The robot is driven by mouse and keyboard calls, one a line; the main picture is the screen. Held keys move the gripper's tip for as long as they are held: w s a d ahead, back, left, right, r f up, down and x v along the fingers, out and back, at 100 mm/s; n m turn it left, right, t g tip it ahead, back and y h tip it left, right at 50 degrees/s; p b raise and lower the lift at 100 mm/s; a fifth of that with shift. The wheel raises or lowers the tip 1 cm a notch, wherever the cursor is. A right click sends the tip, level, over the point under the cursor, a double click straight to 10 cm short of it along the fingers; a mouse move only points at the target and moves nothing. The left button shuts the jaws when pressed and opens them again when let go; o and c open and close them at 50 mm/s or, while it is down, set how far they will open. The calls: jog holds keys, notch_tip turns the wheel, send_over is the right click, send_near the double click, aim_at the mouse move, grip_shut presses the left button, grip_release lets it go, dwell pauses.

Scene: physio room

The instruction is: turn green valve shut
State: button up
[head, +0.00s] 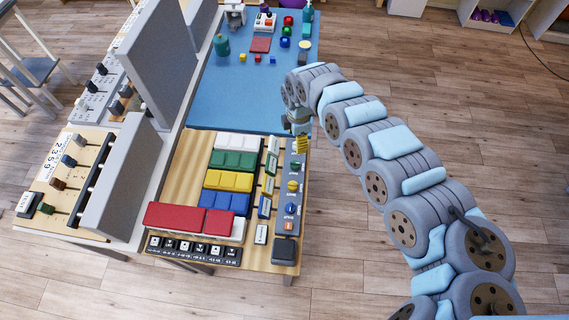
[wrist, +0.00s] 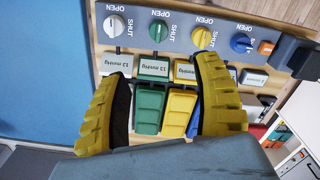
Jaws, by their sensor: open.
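The green valve (wrist: 157,32) is a small round knob on a grey panel, between the white valve (wrist: 113,26) and the yellow valve (wrist: 201,38). OPEN is printed above it and SHUT to its right. Its handle seems to line up with OPEN, but it is small. In the head view the green valve (head: 294,167) is on the panel strip at the board's right. My gripper (wrist: 163,72) is open and empty, its yellow fingers apart. The valve appears beyond them, between their tips and higher in the wrist view. In the head view my gripper (head: 302,142) hangs over the panel's far end.
A blue valve (wrist: 240,43) and an orange switch (wrist: 265,47) continue the row. Labelled white blocks and coloured keys (head: 233,159) lie beside the panel. A blue mat (head: 240,95) with small objects is behind. Grey upright screens (head: 165,60) stand left.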

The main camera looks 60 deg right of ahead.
aim_at(295, 163)
notch_tip(295, 163, down, 15)
jog(key=shift+w+f+b, duration=0.15)
jog(key=shift+b, duration=0.55)
jog(key=shift+d+f+b, duration=0.1)
jog(key=shift+f+b, duration=0.2)
jog(key=shift+f, duration=0.65)
grip_shut()
